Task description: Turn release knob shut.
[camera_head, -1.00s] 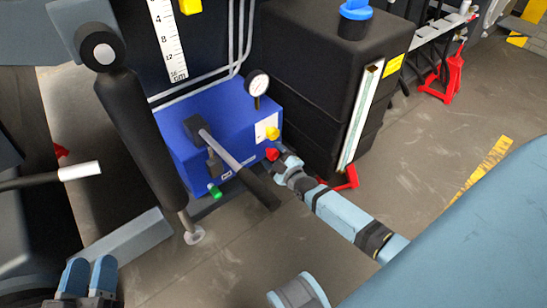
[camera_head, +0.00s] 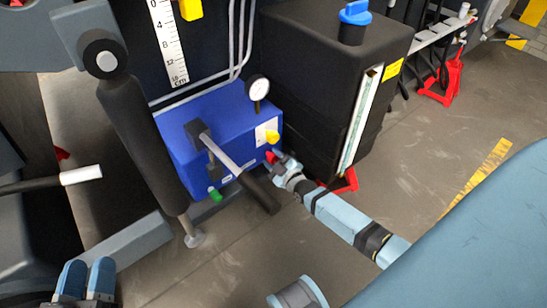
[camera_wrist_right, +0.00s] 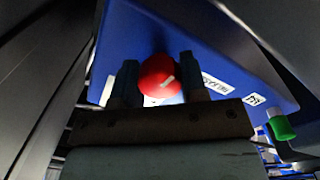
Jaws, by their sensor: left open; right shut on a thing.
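The blue valve box (camera_head: 222,119) stands left of the black tank. A red knob (camera_head: 270,157) sits low on its right side; the wrist view shows it as a round red knob (camera_wrist_right: 158,76) with a short tilted white mark. A white label, partly hidden, is beside it. My right gripper (camera_head: 276,160) is shut on the red knob, one finger on each side in the wrist view (camera_wrist_right: 160,86). My left gripper (camera_head: 88,268) is open and empty at the lower left, away from the box.
A yellow knob (camera_head: 272,136) is just above the red one. A lever with a black grip (camera_head: 259,194) juts out in front of the box, close to my right gripper. A green knob (camera_head: 215,195) is below. The black tank (camera_head: 320,85) stands close behind.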

